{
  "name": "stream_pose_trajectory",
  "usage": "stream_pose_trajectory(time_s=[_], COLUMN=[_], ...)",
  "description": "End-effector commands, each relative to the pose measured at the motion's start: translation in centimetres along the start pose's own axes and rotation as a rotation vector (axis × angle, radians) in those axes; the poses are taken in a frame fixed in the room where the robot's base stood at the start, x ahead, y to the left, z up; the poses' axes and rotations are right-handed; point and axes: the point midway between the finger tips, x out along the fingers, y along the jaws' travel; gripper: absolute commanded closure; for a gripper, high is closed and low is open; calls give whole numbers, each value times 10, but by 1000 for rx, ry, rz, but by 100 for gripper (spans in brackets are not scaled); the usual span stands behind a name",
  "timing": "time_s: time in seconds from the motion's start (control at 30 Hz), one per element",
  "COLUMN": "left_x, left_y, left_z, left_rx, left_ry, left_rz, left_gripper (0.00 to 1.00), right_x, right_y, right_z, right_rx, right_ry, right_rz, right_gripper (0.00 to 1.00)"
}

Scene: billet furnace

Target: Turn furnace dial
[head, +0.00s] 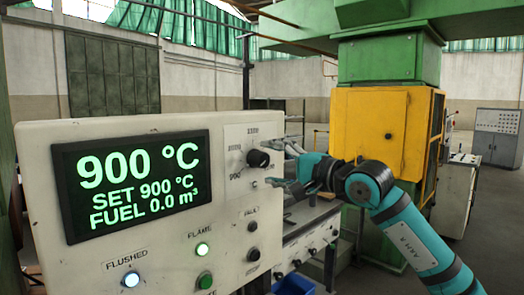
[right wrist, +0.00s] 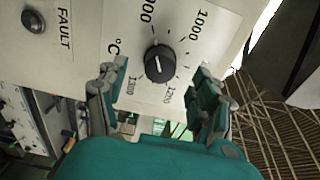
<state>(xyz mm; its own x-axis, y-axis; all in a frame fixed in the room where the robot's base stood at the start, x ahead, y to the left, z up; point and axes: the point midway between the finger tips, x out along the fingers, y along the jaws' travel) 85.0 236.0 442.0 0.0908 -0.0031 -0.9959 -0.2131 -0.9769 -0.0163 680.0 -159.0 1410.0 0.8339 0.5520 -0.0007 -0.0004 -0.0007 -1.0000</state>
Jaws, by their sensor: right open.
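The furnace dial (head: 258,158) is a round black knob on the front of a pale control panel (head: 222,250), within a printed temperature scale. My right gripper (head: 281,165) is open just to the right of the dial, its fingers pointing at the panel. In the right wrist view the dial (right wrist: 160,63) shows between the two spread fingers (right wrist: 156,76), with a gap on each side; neither finger looks to touch it. A short white mark shows on the knob. The panel's display (head: 135,183) reads 900 °C, SET 900 °C, FUEL 0.0 m³. My left gripper is out of view.
Below the dial are a FAULT button (head: 252,226), a dark STOP button (head: 253,255), a lit FLAME lamp (head: 202,249) and a lit FLUSHED lamp (head: 131,279). A yellow furnace housing (head: 370,130) stands behind my right arm. A grey cabinet (head: 497,137) is far right.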

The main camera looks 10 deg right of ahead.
Motion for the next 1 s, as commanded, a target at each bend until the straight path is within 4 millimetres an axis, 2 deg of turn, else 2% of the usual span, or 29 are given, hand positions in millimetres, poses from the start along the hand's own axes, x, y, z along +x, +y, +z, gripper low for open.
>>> stream_pose_trajectory(time_s=[0.1, 0.23, 0.63, 1.0], left_x=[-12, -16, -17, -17], left_y=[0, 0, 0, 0], left_z=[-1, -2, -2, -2], left_rx=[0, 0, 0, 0], left_ry=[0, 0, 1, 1], left_rz=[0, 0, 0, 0], left_gripper=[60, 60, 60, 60], right_x=[20, 33, 40, 40], right_y=[-3, -2, 0, 0], right_z=[1, 1, 0, 0], right_rx=[3, 2, 0, 0], right_ry=[-2, -1, 0, 0], right_rz=[1, -1, -1, 0], right_gripper=[33, 33, 34, 82])
